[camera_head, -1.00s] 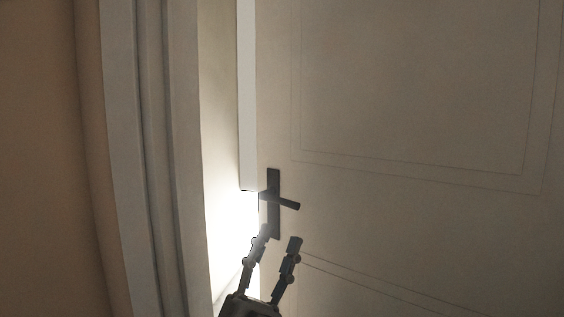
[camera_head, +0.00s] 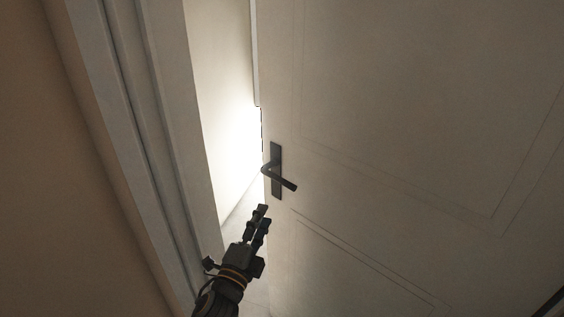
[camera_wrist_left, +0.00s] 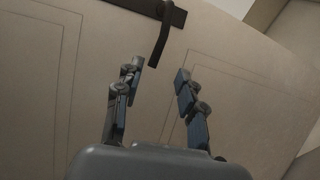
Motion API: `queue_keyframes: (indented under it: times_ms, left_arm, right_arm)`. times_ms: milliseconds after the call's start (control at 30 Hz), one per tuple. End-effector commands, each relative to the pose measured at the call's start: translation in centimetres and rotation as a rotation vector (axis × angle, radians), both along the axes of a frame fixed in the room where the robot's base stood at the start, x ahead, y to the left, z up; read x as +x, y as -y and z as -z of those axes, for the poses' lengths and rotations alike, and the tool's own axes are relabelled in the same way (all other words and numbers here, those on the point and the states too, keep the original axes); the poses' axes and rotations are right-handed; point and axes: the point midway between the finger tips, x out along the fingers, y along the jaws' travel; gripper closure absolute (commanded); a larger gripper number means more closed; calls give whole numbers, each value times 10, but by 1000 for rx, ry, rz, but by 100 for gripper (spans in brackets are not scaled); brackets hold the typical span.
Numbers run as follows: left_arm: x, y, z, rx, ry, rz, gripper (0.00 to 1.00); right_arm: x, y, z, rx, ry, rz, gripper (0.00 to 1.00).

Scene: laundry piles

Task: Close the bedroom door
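The pale panelled bedroom door (camera_head: 400,110) stands ajar, with a bright gap between its edge and the frame (camera_head: 165,130) on the left. Its dark lever handle (camera_head: 281,179) on a long plate is near the door's edge. My left gripper (camera_head: 261,212) is just below the handle, seen nearly edge-on and apart from it. In the left wrist view the handle (camera_wrist_left: 165,32) hangs above the two fingertips (camera_wrist_left: 158,72), which are spread with nothing between them. I cannot tell whether the fingers touch the door (camera_wrist_left: 225,60). My right gripper is not seen.
A brown wall (camera_head: 50,190) lies left of the frame. A lit pale surface (camera_head: 228,100) shows through the gap. A dark piece shows at the bottom right corner, too little of it to identify.

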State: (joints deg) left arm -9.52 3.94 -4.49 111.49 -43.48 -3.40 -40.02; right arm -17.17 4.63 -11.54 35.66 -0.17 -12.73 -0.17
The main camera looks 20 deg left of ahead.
Motion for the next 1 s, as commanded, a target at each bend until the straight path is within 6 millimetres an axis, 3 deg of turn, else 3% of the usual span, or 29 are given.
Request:
queue_keyframes:
  times_ms: [167, 700, 1000]
  left_arm:
    - [13, 0, -2, 6, -4, -4, 61]
    - [116, 6, -20, 3, -2, -3, 61]
    - [135, 7, -21, 3, -3, -2, 61]
  right_arm:
    - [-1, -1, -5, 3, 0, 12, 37]
    - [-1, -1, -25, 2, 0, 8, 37]
    - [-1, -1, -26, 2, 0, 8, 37]
